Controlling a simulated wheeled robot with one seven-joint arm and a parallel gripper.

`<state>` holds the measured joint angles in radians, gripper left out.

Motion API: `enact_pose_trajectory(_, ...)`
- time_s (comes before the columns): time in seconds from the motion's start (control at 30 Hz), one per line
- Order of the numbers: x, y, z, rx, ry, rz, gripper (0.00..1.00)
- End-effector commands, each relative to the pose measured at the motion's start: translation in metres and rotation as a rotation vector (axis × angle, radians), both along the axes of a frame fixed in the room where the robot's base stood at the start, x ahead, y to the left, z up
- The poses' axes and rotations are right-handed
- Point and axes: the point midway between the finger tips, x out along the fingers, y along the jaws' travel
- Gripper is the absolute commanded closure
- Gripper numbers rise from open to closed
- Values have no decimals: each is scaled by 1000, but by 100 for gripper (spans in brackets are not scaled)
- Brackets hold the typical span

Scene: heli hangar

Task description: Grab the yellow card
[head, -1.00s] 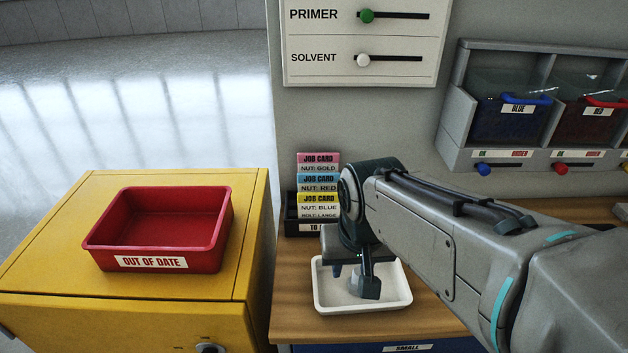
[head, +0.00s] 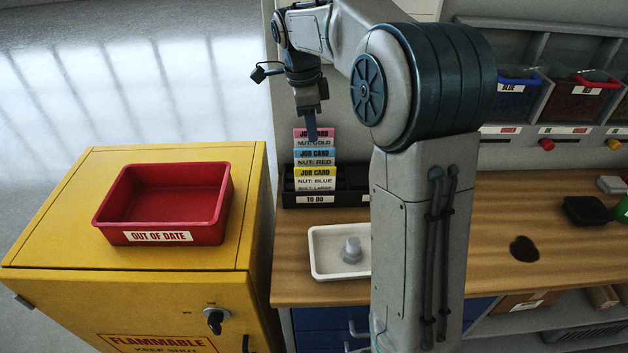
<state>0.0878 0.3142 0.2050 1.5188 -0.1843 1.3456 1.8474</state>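The yellow job card (head: 318,172) reads "NUT: BLUE" and stands at the front of a stack in the black "TO DO" rack (head: 345,199). Behind it stand a blue card (head: 314,154) reading "NUT: RED" and a pink card (head: 312,133) reading "NUT: GOLD". The yellow card's lower part is hidden by the rack. My gripper (head: 311,134) points down above the yellow card, its fingertip overlapping the pink card in the picture. I see the fingers edge-on, so their opening is not clear. No card shows in them.
A white tray (head: 318,271) with a grey part (head: 351,250) sits in front of the rack. A red "OUT OF DATE" bin (head: 110,240) stands on the yellow cabinet (head: 60,250) at left. Blue and red bins are at upper right. My arm hides part of the bench.

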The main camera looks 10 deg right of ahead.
Motion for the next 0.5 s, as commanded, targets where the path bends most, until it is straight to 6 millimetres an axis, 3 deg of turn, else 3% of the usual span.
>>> enact_pose_trajectory(0.17,9,-1,-5,-2,4,-71,65)
enact_pose_trajectory(0.5,7,-8,-66,-1,5,-74,65)
